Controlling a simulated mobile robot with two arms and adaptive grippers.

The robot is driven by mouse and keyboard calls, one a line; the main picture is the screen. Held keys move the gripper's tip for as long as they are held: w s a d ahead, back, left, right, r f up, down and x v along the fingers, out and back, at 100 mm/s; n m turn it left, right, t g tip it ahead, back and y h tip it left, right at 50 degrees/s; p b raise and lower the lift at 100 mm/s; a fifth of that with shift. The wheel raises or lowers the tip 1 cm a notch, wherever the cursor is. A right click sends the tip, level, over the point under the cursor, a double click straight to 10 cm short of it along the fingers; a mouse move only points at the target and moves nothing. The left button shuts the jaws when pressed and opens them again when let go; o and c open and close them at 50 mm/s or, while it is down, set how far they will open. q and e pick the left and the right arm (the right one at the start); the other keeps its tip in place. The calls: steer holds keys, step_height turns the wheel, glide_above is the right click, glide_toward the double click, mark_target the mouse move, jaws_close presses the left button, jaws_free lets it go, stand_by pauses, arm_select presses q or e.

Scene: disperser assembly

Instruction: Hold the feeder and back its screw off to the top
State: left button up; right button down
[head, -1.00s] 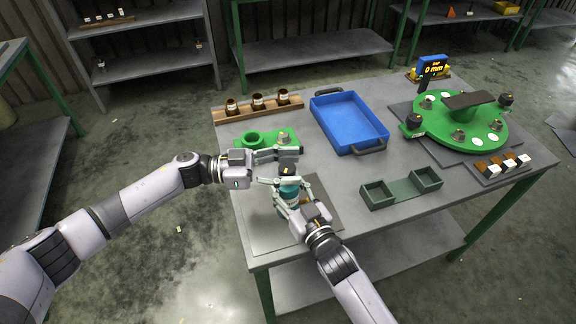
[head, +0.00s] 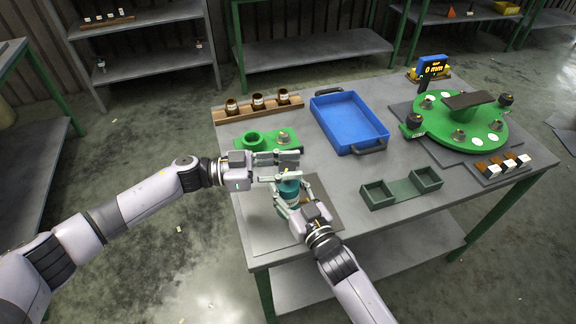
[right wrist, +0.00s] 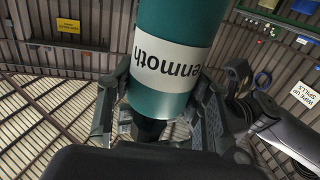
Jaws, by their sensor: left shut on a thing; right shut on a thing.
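The feeder is a teal cylinder (head: 289,187) at the front left of the table. It fills the middle of the right wrist view (right wrist: 178,45), with a white label reading upside down. My right gripper (head: 291,197) is shut around its body, one finger on each side. My left gripper (head: 288,168) is at the feeder's top, its fingers closed in on the screw there. The screw is hidden behind those fingers. I cannot tell whether the feeder touches the mat below it.
A grey mat (head: 325,219) lies under the feeder. Behind are a green fixture (head: 252,138) and a wooden rack (head: 240,112) with brown jars. A blue tray (head: 347,122), green bins (head: 402,192) and a green turntable (head: 440,133) stand to the right.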

arm_select(q)
steer(key=n+t+y, duration=0.1)
steer(key=n+t, duration=0.2)
steer(key=t, duration=0.1)
steer(key=shift+t, duration=0.3)
steer(key=shift+n+t+y, duration=0.3)
steer(key=shift+n+t, duration=0.2)
steer(key=shift+t, duration=0.2)
steer(key=o, duration=1.2)
steer(key=shift+a, duration=0.1)
steer(key=v, duration=1.1)
steer(key=shift+s+a, duration=0.2)
steer(key=shift+a, duration=0.15)
